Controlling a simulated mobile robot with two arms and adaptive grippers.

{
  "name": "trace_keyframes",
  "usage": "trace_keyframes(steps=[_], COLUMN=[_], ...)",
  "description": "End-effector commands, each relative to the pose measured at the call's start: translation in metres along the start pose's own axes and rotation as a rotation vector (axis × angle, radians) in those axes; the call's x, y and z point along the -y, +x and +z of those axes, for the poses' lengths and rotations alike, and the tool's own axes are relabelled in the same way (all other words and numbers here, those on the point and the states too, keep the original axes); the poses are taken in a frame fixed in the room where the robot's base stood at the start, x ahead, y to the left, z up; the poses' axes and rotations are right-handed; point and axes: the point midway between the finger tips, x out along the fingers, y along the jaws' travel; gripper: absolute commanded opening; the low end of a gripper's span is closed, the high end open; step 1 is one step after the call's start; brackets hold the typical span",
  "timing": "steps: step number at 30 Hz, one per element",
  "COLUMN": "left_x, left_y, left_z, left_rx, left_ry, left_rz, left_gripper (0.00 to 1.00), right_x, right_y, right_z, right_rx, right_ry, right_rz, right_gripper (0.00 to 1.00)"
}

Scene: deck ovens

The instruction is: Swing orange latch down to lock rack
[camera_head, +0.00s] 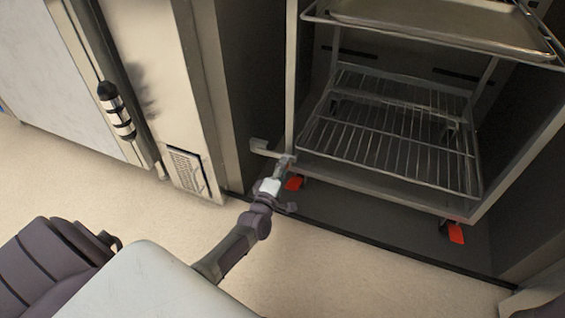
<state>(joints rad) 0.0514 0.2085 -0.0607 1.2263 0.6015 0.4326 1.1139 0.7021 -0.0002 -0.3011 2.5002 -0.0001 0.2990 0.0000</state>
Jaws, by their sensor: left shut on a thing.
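The rack (375,181) is a metal frame with wire shelves, standing in the open oven bay. A small orange latch (294,183) shows low at its near left corner, partly hidden by my left gripper. A second orange latch (456,233) hangs low at its right corner, with nothing touching it. My left gripper (282,169) reaches that left corner from below and is shut on what seems to be the left orange latch. The exact contact is hidden by the gripper itself. My right gripper is not in view.
A metal tray (445,22) lies on the rack's upper level. A grey bracket (268,150) sticks out left of the rack's corner, close to my gripper. A metal door with a dark and white handle (116,110) stands at left. The beige floor (370,275) in front is clear.

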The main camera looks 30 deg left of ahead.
Motion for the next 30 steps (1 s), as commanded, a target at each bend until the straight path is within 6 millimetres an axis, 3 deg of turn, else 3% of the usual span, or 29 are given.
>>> trace_keyframes(steps=[21, 22, 24, 30], left_x=[0.0098, 0.0098, 0.0099, 0.0088], left_y=[-0.0020, -0.0020, -0.0021, -0.0015], left_z=[0.0012, 0.0012, 0.0012, 0.0010], left_rx=[0.010, 0.010, 0.010, 0.009], left_ry=[0.083, 0.083, 0.082, 0.080], left_rz=[-0.004, -0.004, -0.004, -0.002], left_gripper=[0.00, 0.33, 0.43, 0.43], right_x=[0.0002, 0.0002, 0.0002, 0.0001], right_y=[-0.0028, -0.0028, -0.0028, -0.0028], right_z=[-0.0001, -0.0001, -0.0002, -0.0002], right_rx=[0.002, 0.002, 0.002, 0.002], right_ry=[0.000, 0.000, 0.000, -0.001], right_rz=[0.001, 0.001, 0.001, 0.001], right_gripper=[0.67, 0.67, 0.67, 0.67])
